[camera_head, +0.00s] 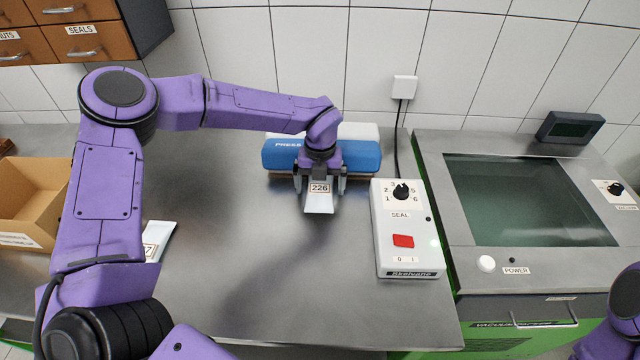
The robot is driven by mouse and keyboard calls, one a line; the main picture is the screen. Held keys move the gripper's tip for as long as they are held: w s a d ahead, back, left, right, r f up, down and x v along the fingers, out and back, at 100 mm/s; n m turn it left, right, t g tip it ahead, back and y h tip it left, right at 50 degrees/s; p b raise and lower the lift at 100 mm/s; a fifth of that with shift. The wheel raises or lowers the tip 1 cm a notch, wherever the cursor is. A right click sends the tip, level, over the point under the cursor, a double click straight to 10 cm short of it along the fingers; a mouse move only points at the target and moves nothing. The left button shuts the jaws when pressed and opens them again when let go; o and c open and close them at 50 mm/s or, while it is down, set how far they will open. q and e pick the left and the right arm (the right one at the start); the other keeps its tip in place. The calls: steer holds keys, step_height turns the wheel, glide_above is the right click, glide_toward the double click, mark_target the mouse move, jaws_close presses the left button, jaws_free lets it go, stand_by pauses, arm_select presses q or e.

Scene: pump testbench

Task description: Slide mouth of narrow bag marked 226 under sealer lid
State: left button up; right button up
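The narrow bag marked 226 (319,204) is pale, with a tan label, at the front of the sealer. The sealer's blue lid (359,156) lies across the back of the bench. My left gripper (320,184) is in front of the lid, pointing down over the bag. Its two fingers are spread, one on each side of the bag, with what looks like a small gap to each edge. The bag's far end is hidden by my gripper, so I cannot tell whether its mouth is under the lid. Of my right arm, only a part (622,310) shows; its gripper is out of view.
A control box (408,255) with a dial and red switch stands right of the sealer. Another bag (158,238) lies at left, partly behind my arm, near a cardboard box (38,192). A glass-lidded machine (530,200) stands at right. The front middle of the bench is clear.

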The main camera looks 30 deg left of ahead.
arm_select(q)
step_height(320, 180, up, 11)
steer(key=b, duration=0.1)
steer(key=shift+f+b, duration=0.2)
steer(key=shift+b, duration=0.15)
